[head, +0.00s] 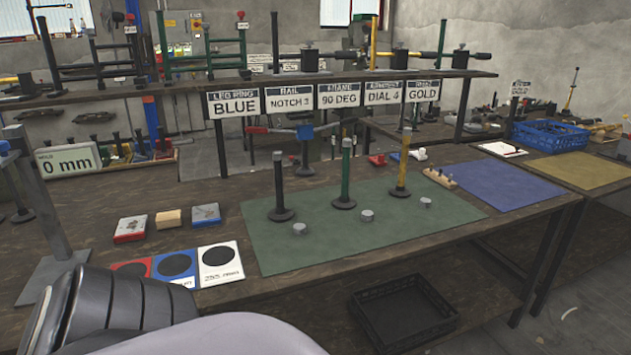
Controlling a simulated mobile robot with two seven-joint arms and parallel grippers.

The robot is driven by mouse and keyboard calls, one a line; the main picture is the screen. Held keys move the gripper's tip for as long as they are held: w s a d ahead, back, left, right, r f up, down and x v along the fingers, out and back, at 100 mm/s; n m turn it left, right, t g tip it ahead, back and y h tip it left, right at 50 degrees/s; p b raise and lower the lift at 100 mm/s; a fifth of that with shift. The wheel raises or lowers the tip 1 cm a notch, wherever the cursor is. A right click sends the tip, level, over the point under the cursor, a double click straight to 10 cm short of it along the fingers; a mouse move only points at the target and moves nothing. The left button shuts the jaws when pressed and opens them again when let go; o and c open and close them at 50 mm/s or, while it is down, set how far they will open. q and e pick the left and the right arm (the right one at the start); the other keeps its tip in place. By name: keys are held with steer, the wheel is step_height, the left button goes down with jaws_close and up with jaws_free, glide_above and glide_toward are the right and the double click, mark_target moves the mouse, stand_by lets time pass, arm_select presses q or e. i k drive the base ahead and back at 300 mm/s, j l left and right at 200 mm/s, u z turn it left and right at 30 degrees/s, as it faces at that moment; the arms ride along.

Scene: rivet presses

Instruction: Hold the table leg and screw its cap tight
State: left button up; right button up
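Three table legs stand upright on their round black feet on a green mat (340,238). One leg is black (279,185), one is dark green (345,174) and one is yellow (402,162). Small grey caps sit on the mat in front of them: a left cap (299,229), a middle cap (367,216) and a right cap (425,203). Each cap is apart from the legs. Neither of my grippers is in view; only parts of my own body show at the lower left.
A raised shelf (170,87) with signs runs behind the mat. Left of the mat are small blocks (168,219) and coloured cards (221,263) with black circles. A blue mat (505,184) and a blue crate (550,134) are to the right. A black crate (402,312) sits below.

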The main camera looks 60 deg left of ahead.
mark_target(398, 191)
steer(key=u, duration=1.75)
